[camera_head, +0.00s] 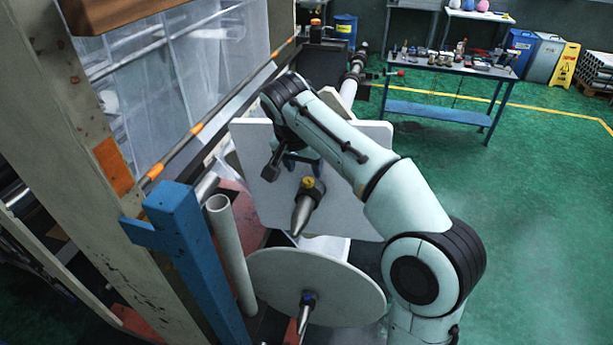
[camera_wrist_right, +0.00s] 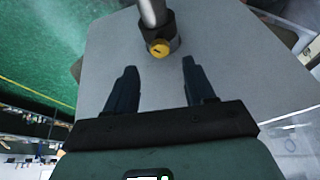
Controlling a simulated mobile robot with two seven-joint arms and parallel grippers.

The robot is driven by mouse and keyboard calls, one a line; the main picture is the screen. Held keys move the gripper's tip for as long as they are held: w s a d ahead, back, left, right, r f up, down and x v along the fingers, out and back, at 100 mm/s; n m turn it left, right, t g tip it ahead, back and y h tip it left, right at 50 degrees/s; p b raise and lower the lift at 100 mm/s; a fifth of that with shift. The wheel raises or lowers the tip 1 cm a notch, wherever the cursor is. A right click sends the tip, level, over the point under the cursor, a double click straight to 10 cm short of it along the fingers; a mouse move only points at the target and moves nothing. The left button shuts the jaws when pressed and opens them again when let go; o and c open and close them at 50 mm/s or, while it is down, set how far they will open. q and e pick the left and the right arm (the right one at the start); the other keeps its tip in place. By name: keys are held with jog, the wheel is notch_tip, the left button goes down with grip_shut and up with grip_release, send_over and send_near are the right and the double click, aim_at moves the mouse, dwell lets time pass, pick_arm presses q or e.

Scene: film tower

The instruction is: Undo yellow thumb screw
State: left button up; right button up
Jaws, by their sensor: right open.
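The yellow thumb screw (camera_head: 309,182) sits on the dark collar of a tapered metal shaft (camera_head: 302,214) in front of a light grey plate (camera_head: 355,205). In the right wrist view the yellow screw (camera_wrist_right: 159,48) shows on its dark collar, just beyond the fingertips and in line with the gap between them. My right gripper (camera_wrist_right: 159,66) is open and empty, apart from the screw. In the head view it (camera_head: 283,165) is partly hidden by my wrist, close to the plate, up and left of the screw. My left gripper is out of view.
A round disc (camera_head: 350,295) with a blue-collared shaft (camera_head: 307,300) lies below the plate. A blue post (camera_head: 190,255) and pale tube (camera_head: 232,255) stand at left, beside a clear-panelled frame (camera_head: 185,75). A workbench (camera_head: 450,66) stands behind; green floor at right is open.

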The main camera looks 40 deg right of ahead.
aim_at(308, 180)
jog(key=x, duration=0.5)
jog(key=shift+w+d+f, duration=0.15)
jog(key=shift+f, duration=0.2)
grip_shut()
